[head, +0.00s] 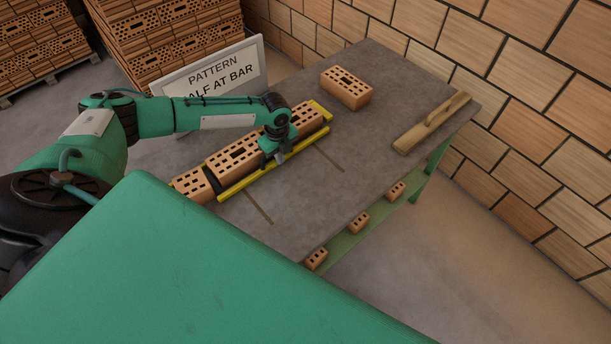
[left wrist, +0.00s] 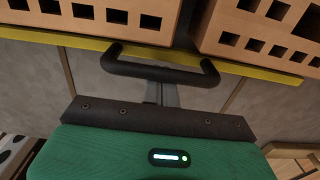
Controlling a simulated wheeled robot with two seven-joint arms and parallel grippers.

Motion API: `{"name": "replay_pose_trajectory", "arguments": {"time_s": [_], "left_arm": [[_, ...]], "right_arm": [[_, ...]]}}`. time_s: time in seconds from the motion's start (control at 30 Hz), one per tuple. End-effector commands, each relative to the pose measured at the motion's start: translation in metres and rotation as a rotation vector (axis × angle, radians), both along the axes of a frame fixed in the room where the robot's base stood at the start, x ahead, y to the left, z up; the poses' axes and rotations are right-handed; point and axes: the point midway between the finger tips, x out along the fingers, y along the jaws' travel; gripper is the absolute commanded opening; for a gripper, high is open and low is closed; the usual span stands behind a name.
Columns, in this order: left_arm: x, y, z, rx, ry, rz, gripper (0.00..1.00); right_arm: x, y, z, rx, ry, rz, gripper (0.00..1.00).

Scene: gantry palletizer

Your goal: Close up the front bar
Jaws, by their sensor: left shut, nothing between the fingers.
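The yellow front bar (head: 245,184) lies along the near side of a row of perforated bricks (head: 232,156) on the grey table. In the left wrist view the bar (left wrist: 50,37) runs across below the brick faces, with a dark bracket-shaped handle (left wrist: 165,72) in front of it. My left gripper (head: 277,153) is shut and empty at the handle; its fingers (left wrist: 161,95) show near the handle's middle. I cannot tell whether they touch it, or whether a thin space lies between bar and bricks. My right gripper is not in view.
One loose brick (head: 346,88) and a wooden float (head: 432,122) lie on the table (head: 355,190). A sign (head: 212,72) stands behind the row. Small brick pieces (head: 359,222) sit on a lower green shelf. The table's front middle is clear apart from marked lines.

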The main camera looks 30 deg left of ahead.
Motion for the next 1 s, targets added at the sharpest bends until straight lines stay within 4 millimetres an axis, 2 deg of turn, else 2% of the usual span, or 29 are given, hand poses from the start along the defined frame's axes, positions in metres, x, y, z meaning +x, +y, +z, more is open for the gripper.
{"name": "replay_pose_trajectory", "arguments": {"time_s": [1.0], "left_arm": [[0.013,0.038,0.001,0.005,-0.003,0.005,0.00]], "right_arm": [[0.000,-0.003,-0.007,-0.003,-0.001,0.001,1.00]]}}
